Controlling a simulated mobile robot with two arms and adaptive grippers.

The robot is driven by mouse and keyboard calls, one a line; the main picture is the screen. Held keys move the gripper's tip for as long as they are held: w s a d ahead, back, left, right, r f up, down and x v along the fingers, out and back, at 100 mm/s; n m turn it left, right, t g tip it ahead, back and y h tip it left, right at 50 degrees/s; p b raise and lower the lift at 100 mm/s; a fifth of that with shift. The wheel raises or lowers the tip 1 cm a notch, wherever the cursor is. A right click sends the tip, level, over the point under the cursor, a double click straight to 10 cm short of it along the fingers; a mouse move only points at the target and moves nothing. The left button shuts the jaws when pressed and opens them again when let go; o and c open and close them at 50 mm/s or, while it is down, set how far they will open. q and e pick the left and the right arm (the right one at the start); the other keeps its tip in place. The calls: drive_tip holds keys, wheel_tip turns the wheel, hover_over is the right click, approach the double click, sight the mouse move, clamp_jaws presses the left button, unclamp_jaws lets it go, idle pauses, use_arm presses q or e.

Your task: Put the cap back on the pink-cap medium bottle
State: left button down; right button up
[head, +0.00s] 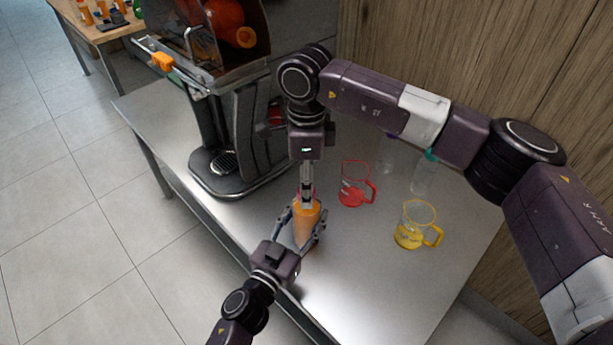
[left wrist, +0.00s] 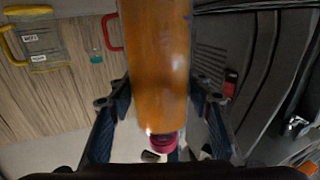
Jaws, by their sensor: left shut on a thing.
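The medium bottle (head: 306,228), filled with orange juice, stands at the near edge of the steel table. My left gripper (head: 304,240) is shut around its body from the near side. The bottle fills the middle of the left wrist view (left wrist: 160,60), between the left fingers (left wrist: 162,112). The pink cap (left wrist: 162,143) is at the bottle's mouth end in that view; whether it is fully seated cannot be told. In the head view my right gripper (head: 307,188) points down right over the bottle's top and mostly hides the cap. Whether its fingers grip the cap is unclear.
A red mug (head: 354,190) and a yellow mug (head: 412,228) stand right of the bottle. Clear bottles, one with a teal cap (head: 431,155), stand behind them. The orange juicer (head: 235,130) is at the left. The table's front right (head: 370,290) is free.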

drive_tip(key=shift+c, duration=0.4)
clamp_jaws()
drive_tip(key=shift+o, duration=1.2)
unclamp_jaws()
drive_tip(key=shift+r, duration=0.1)
wheel_tip(320, 180, up, 12)
use_arm(q)
drive_tip(key=c, duration=0.9)
unclamp_jaws()
drive_tip(key=shift+c, duration=0.2)
